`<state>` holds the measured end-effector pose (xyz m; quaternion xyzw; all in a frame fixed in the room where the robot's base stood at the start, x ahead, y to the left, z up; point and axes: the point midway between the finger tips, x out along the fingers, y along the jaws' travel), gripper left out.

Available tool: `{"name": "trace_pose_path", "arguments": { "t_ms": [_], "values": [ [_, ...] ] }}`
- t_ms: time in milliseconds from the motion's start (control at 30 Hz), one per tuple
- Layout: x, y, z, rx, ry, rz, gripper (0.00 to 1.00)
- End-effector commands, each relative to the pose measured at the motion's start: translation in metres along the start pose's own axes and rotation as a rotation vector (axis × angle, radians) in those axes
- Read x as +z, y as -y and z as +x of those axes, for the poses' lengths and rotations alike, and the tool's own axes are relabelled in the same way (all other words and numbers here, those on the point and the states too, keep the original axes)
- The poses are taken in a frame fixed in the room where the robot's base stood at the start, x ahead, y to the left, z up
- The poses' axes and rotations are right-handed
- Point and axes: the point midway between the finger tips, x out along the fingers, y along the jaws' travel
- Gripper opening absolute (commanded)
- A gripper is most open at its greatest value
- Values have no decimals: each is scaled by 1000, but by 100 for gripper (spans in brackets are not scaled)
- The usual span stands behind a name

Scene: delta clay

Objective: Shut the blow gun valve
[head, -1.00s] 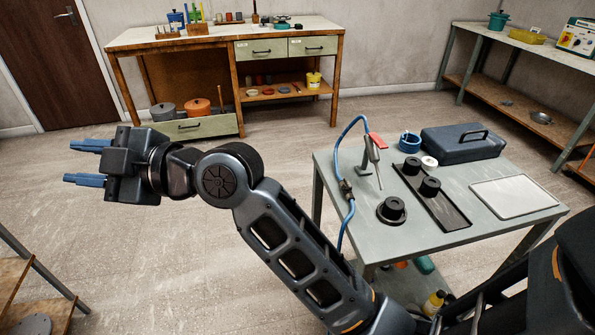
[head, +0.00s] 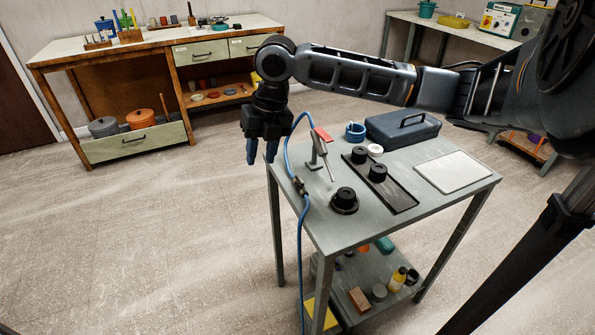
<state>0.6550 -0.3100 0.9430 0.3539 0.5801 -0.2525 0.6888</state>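The blow gun (head: 321,152) stands on the left part of the grey metal table, with a red part (head: 322,134) at its top. A blue hose (head: 306,225) loops up beside it and hangs down over the table's left edge. A small dark fitting, apparently the valve (head: 298,186), sits in the hose at that edge; its handle position is too small to tell. My gripper (head: 261,153) points down with its blue fingers apart and nothing between them. In the picture it is left of the hose and above the valve, apart from both.
The grey table (head: 350,228) also holds a black tray (head: 400,195) with black knobs, a round black piece (head: 344,200), a toolbox (head: 402,128), a blue ring (head: 355,131) and a pale panel (head: 454,171). Its lower shelf holds bottles and blocks. Floor left of it is clear.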

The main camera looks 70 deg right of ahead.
Motion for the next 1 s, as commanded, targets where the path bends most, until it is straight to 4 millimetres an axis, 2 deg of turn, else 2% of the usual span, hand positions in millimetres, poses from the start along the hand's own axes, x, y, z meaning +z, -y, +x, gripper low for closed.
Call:
{"name": "trace_pose_path", "arguments": {
  "t_ms": [33, 100, 200, 267, 367, 800, 1000],
  "values": [
    [1, 27, -4, -60, -15, -5, 36],
    [-1, 54, -8, -120, -41, -15, 36],
    [-4, 78, -12, -173, -68, -23, 36],
    [-6, 86, -13, -190, -78, -26, 36],
    [-7, 92, -7, -198, -84, -27, 36],
    [-12, 102, 52, -196, -82, -26, 36],
    [-12, 103, 62, -195, -81, -27, 36]
  ]
}}
